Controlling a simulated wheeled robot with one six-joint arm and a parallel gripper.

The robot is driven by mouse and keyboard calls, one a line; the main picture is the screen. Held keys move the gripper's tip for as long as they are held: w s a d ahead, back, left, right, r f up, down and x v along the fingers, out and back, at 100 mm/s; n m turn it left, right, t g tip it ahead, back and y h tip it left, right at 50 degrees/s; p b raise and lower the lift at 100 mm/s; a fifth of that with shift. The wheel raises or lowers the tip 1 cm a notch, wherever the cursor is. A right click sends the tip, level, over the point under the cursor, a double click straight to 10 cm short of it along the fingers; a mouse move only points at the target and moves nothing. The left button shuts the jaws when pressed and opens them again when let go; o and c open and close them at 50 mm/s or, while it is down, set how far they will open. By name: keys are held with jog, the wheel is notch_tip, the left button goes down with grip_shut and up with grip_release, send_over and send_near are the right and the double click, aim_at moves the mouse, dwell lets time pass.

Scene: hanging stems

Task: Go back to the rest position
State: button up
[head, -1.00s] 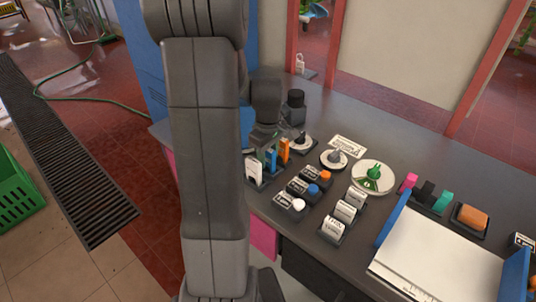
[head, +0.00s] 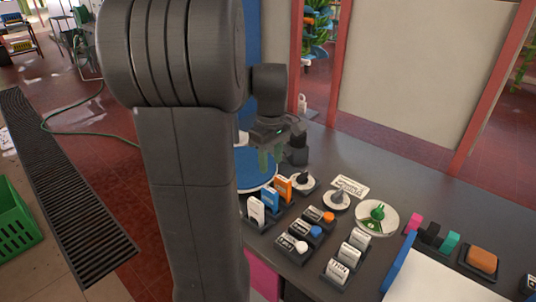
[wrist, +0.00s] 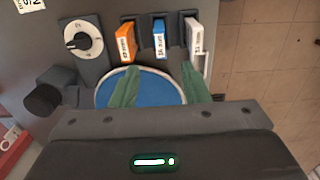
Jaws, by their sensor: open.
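My gripper (wrist: 160,90) is open in the wrist view, with two green fingers spread apart and nothing between them. It is above a round blue disc (wrist: 140,92) with a pale rim, which lies on the dark bench. In the head view my gripper (head: 268,158) is behind my large grey arm, over the same blue disc (head: 254,170). My arm hides the left part of the bench there. No marked rest position shows in either view.
Upright orange (wrist: 126,44), blue (wrist: 160,40) and white (wrist: 195,45) labelled pieces stand near the gripper. A dial (wrist: 83,40) and a dark knob (wrist: 42,99) are close by. A green crate (head: 14,220) is on the floor.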

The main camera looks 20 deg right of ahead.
aim_at(270, 189)
jog(key=shift+r, duration=0.2)
jog(key=shift+f, duration=0.1)
notch_tip(270, 189, down, 14)
jog(key=shift+r, duration=0.15)
jog(key=shift+r+p, duration=0.35)
jog(key=shift+r, duration=0.05)
jog(key=shift+f+b, duration=0.3)
jog(key=shift+b, duration=0.1)
